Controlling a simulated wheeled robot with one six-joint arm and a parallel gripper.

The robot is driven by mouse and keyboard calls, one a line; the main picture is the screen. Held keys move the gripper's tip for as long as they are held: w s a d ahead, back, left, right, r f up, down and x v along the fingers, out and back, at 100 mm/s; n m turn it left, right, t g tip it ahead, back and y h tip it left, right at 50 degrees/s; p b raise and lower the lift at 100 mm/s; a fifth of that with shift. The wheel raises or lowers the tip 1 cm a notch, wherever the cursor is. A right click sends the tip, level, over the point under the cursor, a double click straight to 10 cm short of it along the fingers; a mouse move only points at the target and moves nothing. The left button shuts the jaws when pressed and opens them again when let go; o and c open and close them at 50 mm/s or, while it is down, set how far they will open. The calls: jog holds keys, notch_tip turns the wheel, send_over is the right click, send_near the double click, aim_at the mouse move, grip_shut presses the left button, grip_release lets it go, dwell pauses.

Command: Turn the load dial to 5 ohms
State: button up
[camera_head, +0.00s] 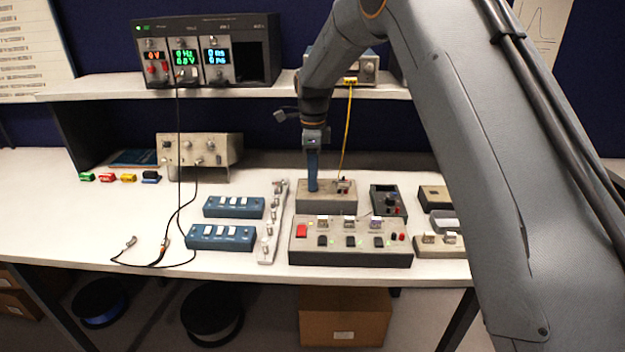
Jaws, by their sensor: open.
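My gripper (313,187) points straight down, its blue fingers at the left part of the top of a small beige-grey box (326,203). The jaws are open, but the gap between them is hard to see from here. Any dial under the fingertips is hidden by them, and I cannot tell whether they touch one. Small red and dark terminals (343,185) stand on the right of this box, with a yellow cable rising from them. No ohm marking is legible.
A grey switch panel (350,252) stands just in front of the box. Blue switch boxes (220,237) and a pale strip (271,222) lie to the left. The yellow cable (348,130) hangs close right of my gripper. The shelf (120,88) runs behind. The table's left is mostly clear.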

notch_tip(320, 180, up, 6)
jog(key=shift+r+b, duration=0.15)
jog(key=shift+b, duration=0.6)
jog(key=shift+s+d, duration=0.1)
jog(key=s+d+f+n, duration=0.1)
jog(key=s+d+n, duration=0.2)
jog(key=s+d, duration=0.1)
jog(key=s+d+f+n, duration=0.1)
jog(key=s+d+n, duration=0.2)
jog(key=s+d, duration=0.1)
jog(key=s+d+f+n, duration=0.1)
jog(key=s+d+n, duration=0.2)
jog(key=s+d, duration=0.1)
jog(key=shift+s+f+t, duration=0.15)
jog(key=shift+s+t, duration=0.15)
jog(key=shift+s, duration=0.2)
jog(key=s+d+f+n, duration=0.1)
jog(key=s, duration=0.2)
jog(key=s+d+f+n, duration=0.1)
jog(key=s+d+n, duration=0.1)
jog(key=s, duration=0.2)
jog(key=s+d+n, duration=0.2)
jog(key=s, duration=0.2)
jog(key=shift+d+f, duration=0.15)
jog(key=shift+f, duration=0.25)
jog(key=s+d+f+n, duration=0.2)
jog(key=s+n, duration=0.2)
jog(key=s, duration=0.5)
jog(key=shift+d+f+n, duration=0.25)
jog(key=shift+n, duration=0.05)
